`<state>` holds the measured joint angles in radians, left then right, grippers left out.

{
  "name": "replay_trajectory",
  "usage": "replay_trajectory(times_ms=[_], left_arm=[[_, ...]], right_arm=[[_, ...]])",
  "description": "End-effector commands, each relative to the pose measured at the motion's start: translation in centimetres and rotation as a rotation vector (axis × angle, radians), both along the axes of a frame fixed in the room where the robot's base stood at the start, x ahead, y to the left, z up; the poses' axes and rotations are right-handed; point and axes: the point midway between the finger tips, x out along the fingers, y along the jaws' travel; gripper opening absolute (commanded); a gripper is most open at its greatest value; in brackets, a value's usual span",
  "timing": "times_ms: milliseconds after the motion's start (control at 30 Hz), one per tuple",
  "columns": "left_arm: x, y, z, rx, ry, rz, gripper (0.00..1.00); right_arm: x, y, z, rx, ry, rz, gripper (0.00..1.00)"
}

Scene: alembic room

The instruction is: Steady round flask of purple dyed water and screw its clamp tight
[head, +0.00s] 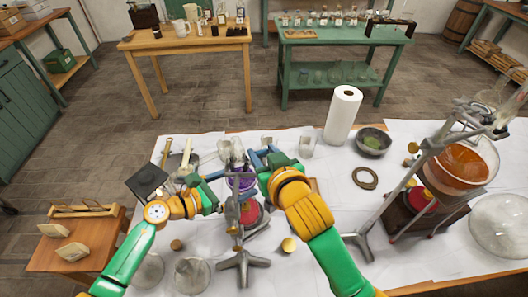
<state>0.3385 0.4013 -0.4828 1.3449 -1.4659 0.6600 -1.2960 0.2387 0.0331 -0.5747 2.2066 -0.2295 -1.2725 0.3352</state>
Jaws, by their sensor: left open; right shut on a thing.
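The round flask of purple dyed water (241,184) is upright on a metal stand (240,262) in the middle of the white-covered table. A red object (251,213) shows below it. My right gripper (256,158) comes in from the right and is shut at the flask's upper part, by its neck; the exact contact is hard to see. My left gripper (217,190) is open, just left of the flask and the stand's rod. The clamp and its screw are small and partly hidden between the grippers, so I cannot tell how tight they are.
A larger stand with an amber flask (460,166) is at right, beside a clear glass dome (500,224). Glass dishes (192,275) are front left.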

Motion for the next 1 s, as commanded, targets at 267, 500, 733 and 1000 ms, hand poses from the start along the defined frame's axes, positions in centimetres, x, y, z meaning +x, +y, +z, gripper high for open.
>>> replay_trajectory(times_ms=[267,500,733,1000], left_arm=[[-0.12,-0.28,0.08,-0.005,0.0,-0.008,1.0],[-0.13,-0.27,0.07,-0.005,0.0,-0.008,1.0],[-0.09,-0.22,0.09,-0.003,-0.001,-0.006,1.0],[-0.04,-0.17,0.12,-0.003,-0.002,-0.004,1.0]], right_arm=[[-0.14,0.2,-0.3,0.0,0.01,0.002,0.0],[-0.12,0.19,-0.27,0.001,0.008,0.002,0.75],[-0.08,0.2,-0.11,0.002,0.005,0.003,0.75],[0.08,-0.06,-0.03,-0.002,-0.002,0.075,0.75]])
